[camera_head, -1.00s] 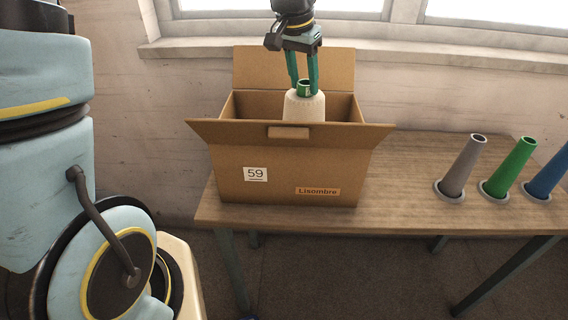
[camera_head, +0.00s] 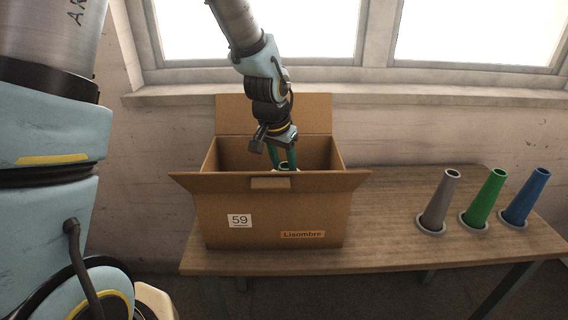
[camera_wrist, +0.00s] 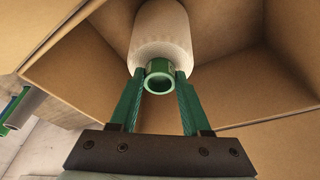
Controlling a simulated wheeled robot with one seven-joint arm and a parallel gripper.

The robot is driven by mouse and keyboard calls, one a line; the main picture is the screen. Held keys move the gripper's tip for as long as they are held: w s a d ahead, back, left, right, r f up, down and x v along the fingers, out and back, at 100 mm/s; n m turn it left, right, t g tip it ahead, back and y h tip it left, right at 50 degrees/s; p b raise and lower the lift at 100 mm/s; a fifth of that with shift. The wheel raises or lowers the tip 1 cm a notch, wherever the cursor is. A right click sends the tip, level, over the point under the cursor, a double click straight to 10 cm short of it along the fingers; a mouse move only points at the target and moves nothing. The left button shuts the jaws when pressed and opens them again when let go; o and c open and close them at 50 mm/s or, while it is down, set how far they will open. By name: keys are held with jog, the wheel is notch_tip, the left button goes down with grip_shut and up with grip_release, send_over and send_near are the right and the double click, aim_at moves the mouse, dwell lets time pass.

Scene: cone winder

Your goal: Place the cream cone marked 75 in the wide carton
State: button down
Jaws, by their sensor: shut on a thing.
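The cream cone (camera_wrist: 160,32) with a green tube (camera_wrist: 159,76) shows in the wrist view, inside the wide carton. My gripper (camera_wrist: 160,78) has its green fingers shut on the tube end of the cone. In the head view my gripper (camera_head: 284,160) reaches down into the open brown carton (camera_head: 262,218), which bears a 59 label and the word Lisombre. I see no 75 mark on the cone. Whether the cone touches the carton floor I cannot tell.
The carton stands with its flaps open on a wooden table (camera_head: 395,235). Grey (camera_head: 440,200), green (camera_head: 484,198) and blue (camera_head: 525,197) tubes stand in ring bases at the right. A wall and windows rise behind. The table between carton and tubes is clear.

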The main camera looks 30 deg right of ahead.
jog(key=shift+c, duration=1.8)
grip_release()
jog(key=shift+f, duration=0.1)
jog(key=b+v, duration=0.2)
jog(key=v, duration=1)
jog(key=a+f+n, duration=0.2)
jog(key=a+n, duration=0.1)
jog(key=a, duration=0.7)
jog(key=a+f+n+y, duration=0.1)
jog(key=a+f+n, duration=0.2)
jog(key=a, duration=0.8)
jog(key=a+f+n+y, duration=0.1)
jog(key=a+n, duration=0.3)
jog(key=a, duration=0.6)
jog(key=shift+a+f+n, duration=0.2)
jog(key=shift+f+n, duration=0.1)
jog(key=shift+f, duration=0.4)
jog(key=shift+s, duration=0.1)
